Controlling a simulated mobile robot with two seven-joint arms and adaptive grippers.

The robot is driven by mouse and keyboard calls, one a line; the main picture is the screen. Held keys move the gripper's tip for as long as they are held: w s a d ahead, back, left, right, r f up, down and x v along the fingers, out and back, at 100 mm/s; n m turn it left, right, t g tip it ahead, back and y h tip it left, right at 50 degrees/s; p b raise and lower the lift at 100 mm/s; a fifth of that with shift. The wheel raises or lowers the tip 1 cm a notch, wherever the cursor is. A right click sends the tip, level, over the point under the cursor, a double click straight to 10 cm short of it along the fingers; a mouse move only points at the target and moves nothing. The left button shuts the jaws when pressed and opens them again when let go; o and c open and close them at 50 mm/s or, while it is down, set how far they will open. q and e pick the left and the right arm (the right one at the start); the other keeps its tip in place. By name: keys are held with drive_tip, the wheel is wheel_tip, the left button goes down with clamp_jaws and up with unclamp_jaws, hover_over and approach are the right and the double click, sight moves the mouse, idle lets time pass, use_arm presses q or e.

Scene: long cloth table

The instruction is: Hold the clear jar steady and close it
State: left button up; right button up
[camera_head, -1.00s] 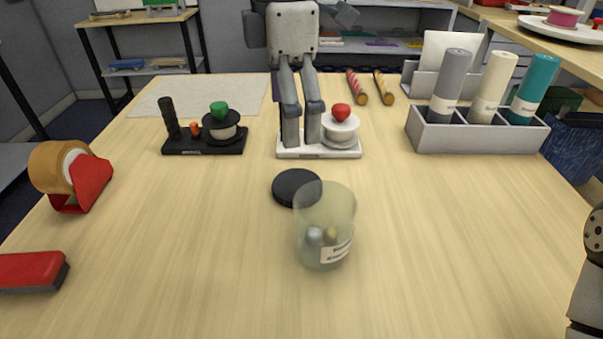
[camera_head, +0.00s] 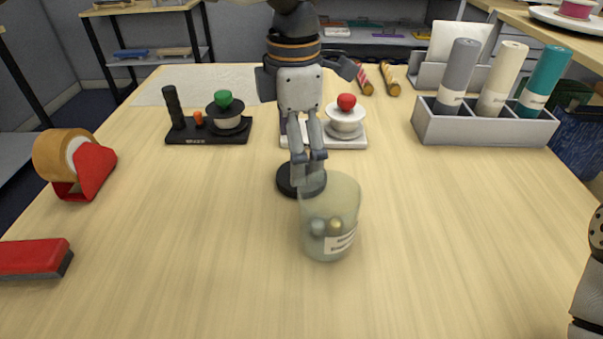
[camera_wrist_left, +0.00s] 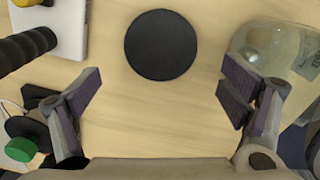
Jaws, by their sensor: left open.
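The clear jar (camera_head: 330,215) stands upright and open-topped on the table, with a white label and small pieces in its bottom. It also shows at the right of the left wrist view (camera_wrist_left: 275,48), partly behind a finger. The round black lid (camera_head: 286,184) lies flat just behind and left of the jar, partly hidden by my fingers in the head view. My left gripper (camera_head: 308,168) is open and empty, pointing down above the lid area. In the left wrist view, its fingers (camera_wrist_left: 162,98) are spread, with the lid (camera_wrist_left: 161,45) beyond them, untouched.
Behind the lid stand a black base (camera_head: 208,136) with a green knob and a white base (camera_head: 350,141) with a red knob. A grey holder (camera_head: 470,130) with rolls is back right. A tape dispenser (camera_head: 92,170) and red stapler-like object (camera_head: 35,259) are left. The front table is clear.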

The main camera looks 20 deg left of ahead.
use_arm(q)
wheel_tip(320, 180, down, 4)
drive_tip(key=shift+f, duration=0.1)
drive_tip(key=c, duration=0.8)
drive_tip(key=shift+c, duration=0.2)
